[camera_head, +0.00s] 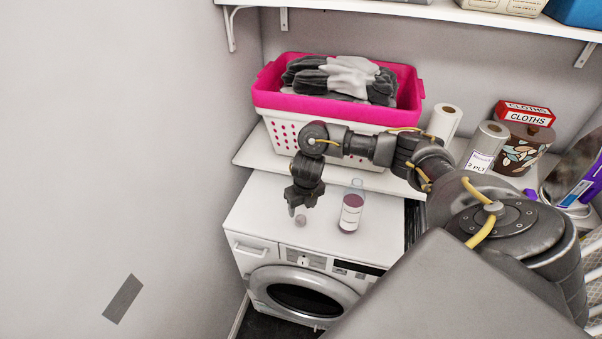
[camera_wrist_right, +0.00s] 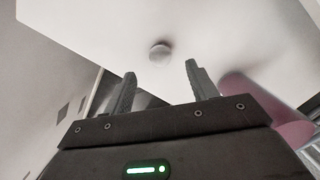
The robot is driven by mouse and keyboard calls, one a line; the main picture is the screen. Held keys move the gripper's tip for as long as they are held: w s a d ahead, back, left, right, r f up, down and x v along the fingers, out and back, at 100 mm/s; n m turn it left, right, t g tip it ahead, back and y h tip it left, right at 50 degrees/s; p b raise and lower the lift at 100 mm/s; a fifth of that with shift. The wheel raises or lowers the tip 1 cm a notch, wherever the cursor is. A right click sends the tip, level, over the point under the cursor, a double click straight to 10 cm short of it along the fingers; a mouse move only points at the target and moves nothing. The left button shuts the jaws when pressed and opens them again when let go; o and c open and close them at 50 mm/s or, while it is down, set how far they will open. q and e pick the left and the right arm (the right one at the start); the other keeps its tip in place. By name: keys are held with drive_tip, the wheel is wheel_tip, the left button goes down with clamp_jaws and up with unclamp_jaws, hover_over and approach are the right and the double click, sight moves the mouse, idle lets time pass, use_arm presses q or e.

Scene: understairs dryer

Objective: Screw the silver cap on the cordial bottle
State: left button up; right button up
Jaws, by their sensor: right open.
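The silver cap (camera_head: 300,220) lies on the white dryer top (camera_head: 268,205), near its front edge. In the right wrist view the cap (camera_wrist_right: 160,53) shows as a small round disc beyond the gap between my fingertips. My right gripper (camera_head: 297,207) points down just above the cap; it (camera_wrist_right: 160,72) is open, with nothing between its fingers. The cordial bottle (camera_head: 351,210), clear with a pinkish liquid and a pale label, stands upright to the right of the cap. It also shows, partly hidden, at the right of the wrist view (camera_wrist_right: 285,122). My left gripper is not in view.
A pink and white laundry basket (camera_head: 290,103) with grey clothes stands on a shelf behind the dryer. Paper rolls (camera_head: 445,122), a cloths box (camera_head: 525,112) and a patterned tin (camera_head: 522,150) stand to the right. A wall (camera_head: 130,130) is close on the left.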

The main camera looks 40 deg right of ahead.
sight(301, 218)
drive_tip(key=shift+w+f, duration=0.1)
drive_tip(key=shift+f, duration=0.55)
drive_tip(key=shift+w+f+p, duration=0.2)
drive_tip(key=shift+f+p, duration=0.05)
drive_tip(key=shift+f, duration=1.05)
drive_tip(key=shift+w+f+p, duration=0.15)
drive_tip(key=shift+f+p, duration=0.1)
drive_tip(key=shift+f, duration=1)
drive_tip(key=c, duration=1.1)
